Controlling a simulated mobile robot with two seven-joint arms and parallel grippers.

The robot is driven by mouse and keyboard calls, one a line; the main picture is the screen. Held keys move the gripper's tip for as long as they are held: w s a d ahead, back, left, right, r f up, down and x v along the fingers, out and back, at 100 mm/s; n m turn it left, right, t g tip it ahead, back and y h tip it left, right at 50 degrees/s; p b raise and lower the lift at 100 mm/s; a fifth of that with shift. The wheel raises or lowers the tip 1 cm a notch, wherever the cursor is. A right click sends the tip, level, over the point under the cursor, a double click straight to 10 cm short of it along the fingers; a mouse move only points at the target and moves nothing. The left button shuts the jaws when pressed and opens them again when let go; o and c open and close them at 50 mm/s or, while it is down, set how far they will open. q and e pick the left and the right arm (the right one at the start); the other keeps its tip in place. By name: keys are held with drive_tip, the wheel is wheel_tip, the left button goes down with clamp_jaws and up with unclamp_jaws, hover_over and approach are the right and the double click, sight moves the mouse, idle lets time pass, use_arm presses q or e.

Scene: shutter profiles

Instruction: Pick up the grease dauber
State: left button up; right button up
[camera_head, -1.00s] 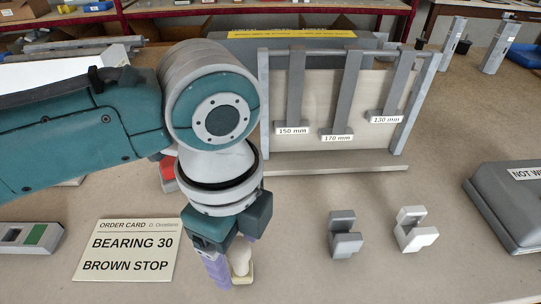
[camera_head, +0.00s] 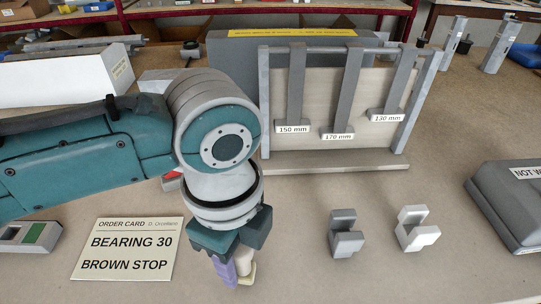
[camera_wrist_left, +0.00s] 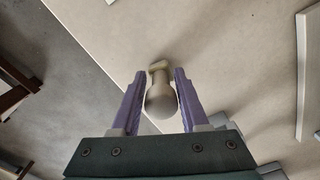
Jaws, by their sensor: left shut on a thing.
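The grease dauber (camera_head: 243,265) is a small cream-coloured piece with a rounded knob, at the lower middle of the head view. It also shows in the left wrist view (camera_wrist_left: 161,97), between the two purple fingers. My left gripper (camera_head: 234,274) points down and is shut on the dauber. The fingers and gripper body hide part of it in the head view. I cannot tell whether its lower end touches the table. My right gripper is not in view.
An order card (camera_head: 124,250) lies left of the gripper. A grey bracket (camera_head: 346,234) and a white bracket (camera_head: 415,229) stand to the right. Behind is a rack (camera_head: 430,90) of hanging gauges. A grey cover (camera_head: 508,205) is at the right edge. The table between gripper and brackets is clear.

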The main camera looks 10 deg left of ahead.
use_arm(q)
clamp_jaws()
drive_tip(key=shift+r, duration=0.1)
